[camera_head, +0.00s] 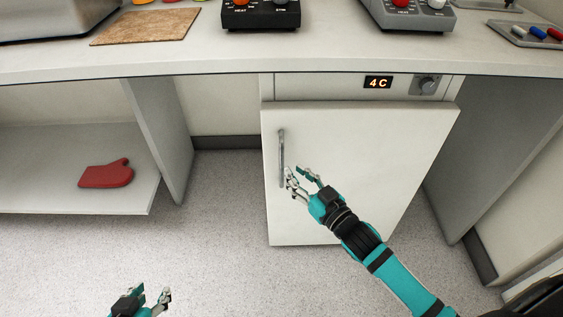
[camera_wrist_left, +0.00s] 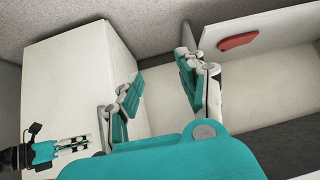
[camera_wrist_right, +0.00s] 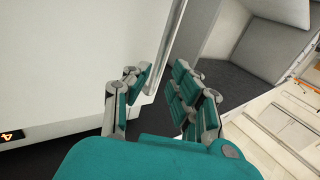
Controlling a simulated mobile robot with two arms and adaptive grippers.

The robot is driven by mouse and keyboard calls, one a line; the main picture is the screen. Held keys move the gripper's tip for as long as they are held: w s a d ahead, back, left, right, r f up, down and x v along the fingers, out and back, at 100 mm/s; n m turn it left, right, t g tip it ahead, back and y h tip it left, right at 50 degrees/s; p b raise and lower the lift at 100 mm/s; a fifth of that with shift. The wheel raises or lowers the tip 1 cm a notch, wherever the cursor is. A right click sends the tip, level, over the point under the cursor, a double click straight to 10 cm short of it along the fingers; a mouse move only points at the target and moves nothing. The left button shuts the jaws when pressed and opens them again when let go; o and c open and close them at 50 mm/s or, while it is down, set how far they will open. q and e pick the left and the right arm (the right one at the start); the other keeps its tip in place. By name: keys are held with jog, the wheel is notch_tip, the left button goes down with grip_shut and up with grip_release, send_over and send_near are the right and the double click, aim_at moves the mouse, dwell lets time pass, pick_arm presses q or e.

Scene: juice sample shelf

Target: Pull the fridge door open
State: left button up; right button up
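The white fridge door (camera_head: 370,160) looks shut under the counter, below a panel with a 4 C display (camera_head: 378,82). Its upright grey handle (camera_head: 281,150) is on the door's left side. My right gripper (camera_head: 301,175) is at the handle's lower part, with its fingers apart. In the right wrist view, the handle (camera_wrist_right: 171,45) runs down toward the gap between the open fingers (camera_wrist_right: 160,90); I cannot tell whether they touch it. My left gripper (camera_head: 148,297) is open and empty, low over the floor; its fingers also show apart in the left wrist view (camera_wrist_left: 160,85).
A counter (camera_head: 200,55) with devices runs above the fridge. A shelf (camera_head: 50,190) with a red mitt (camera_head: 106,173) stands at the left. The grey floor (camera_head: 215,225) in front and left of the door is clear. A side panel (camera_head: 480,150) is close on the right.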

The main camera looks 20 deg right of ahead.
aim_at(283, 161)
jog(key=b+x, duration=0.1)
jog(key=x, duration=0.5)
pick_arm(q)
jog(key=w+d+r+t+h, duration=0.1)
jog(key=w+d+r+t, duration=0.1)
jog(key=w+r+t, duration=0.2)
jog(key=shift+w+r, duration=0.35)
pick_arm(e)
jog(key=shift+w+a, duration=0.1)
jog(key=shift+w, duration=0.3)
grip_shut()
